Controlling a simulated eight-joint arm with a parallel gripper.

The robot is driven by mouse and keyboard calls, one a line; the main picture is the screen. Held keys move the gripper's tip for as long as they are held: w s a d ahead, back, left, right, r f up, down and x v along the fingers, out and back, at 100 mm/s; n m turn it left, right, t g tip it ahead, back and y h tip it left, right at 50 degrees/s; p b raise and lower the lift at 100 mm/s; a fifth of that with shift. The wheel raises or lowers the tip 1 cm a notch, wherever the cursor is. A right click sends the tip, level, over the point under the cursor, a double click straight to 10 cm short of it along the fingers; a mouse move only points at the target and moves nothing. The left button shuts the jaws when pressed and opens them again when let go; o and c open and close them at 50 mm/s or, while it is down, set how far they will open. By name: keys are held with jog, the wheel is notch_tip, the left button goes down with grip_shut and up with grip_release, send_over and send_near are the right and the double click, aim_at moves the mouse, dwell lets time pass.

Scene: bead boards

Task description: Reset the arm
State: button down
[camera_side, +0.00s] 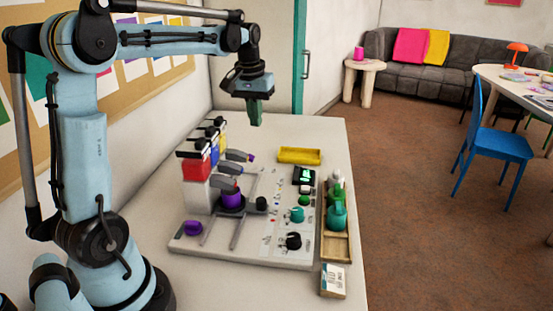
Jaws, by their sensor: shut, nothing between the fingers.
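My gripper (256,112) hangs from my light blue arm above the far left part of the white table (325,135). Its green fingers point down, are shut, and hold nothing. It is well above the table and apart from everything on it. Below and nearer stands a grey-white board (270,238) with knobs, slots and a small dark screen (303,175).
A yellow tray (300,156) lies behind the board. A wooden tray (336,246) with green bottles (337,216) and a small box (333,281) are at the right.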

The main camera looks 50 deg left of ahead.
jog(key=s+d+f+m+t, duration=0.2)
jog(key=s+d, duration=0.3)
jog(key=d, duration=0.4)
jog(key=s+d+f+m+t, duration=0.3)
jog(key=s+d+m+t, duration=0.1)
jog(key=d, duration=0.6)
jog(key=shift+s+m+h, duration=0.3)
jog(key=shift+s+m, duration=0.3)
jog(key=shift+s, duration=0.35)
jog(key=shift+w, duration=0.1)
